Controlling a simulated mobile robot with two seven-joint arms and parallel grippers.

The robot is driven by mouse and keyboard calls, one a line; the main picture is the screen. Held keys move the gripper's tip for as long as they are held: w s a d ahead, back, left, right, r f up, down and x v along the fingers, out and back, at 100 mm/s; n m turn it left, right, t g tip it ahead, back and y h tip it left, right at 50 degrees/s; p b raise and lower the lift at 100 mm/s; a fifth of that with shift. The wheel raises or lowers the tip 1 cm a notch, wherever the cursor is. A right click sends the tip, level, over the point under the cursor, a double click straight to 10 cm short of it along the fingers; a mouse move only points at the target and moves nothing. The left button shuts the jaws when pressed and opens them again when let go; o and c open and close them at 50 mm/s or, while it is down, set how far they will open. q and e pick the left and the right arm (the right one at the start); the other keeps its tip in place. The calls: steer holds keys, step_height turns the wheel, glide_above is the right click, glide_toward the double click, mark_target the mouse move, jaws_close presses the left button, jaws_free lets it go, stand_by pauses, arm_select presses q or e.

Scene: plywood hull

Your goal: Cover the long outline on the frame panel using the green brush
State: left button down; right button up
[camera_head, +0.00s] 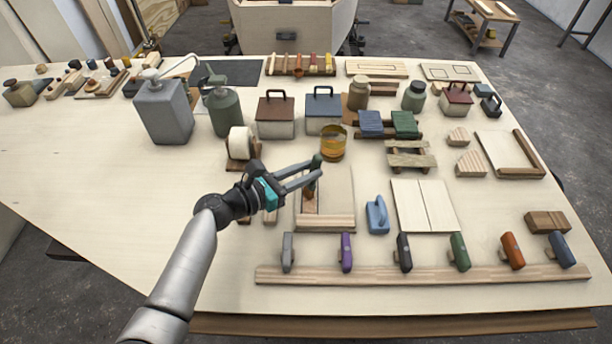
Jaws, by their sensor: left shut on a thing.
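My left gripper (314,174) is shut on a small upright brush, whose dark green top (317,159) shows above the fingers. It is over a pale wooden panel (339,186) with a thicker bar along its near edge. The brush's lower end (309,192) is brownish and is over or on the panel's left part; I cannot tell whether it touches. A brown strip (310,207) shows on the panel below the brush. Its far end is hidden by the gripper and brush. My right gripper is not in view.
An open amber pot (333,146) stands just behind the panel. A tape roll (240,143) is at its left, a blue-handled tool (377,214) at its right. A rail (420,274) with several coloured handles lies in front.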

arm_select(q)
steer(key=shift+w+f, duration=0.1)
steer(key=shift+w, duration=0.05)
steer(key=shift+w+b, duration=0.45)
steer(key=shift+w, duration=0.45)
steer(key=shift+w, duration=0.1)
steer(key=shift+w+b, duration=0.5)
steer(key=shift+w, duration=0.5)
steer(key=shift+w, duration=0.1)
steer(key=shift+w+b, duration=0.55)
steer(key=shift+w, duration=0.3)
steer(key=shift+s+p, duration=0.6)
steer(key=shift+s, duration=0.05)
steer(key=shift+s+p, duration=0.35)
steer(key=shift+s, duration=0.1)
steer(key=shift+s, duration=0.15)
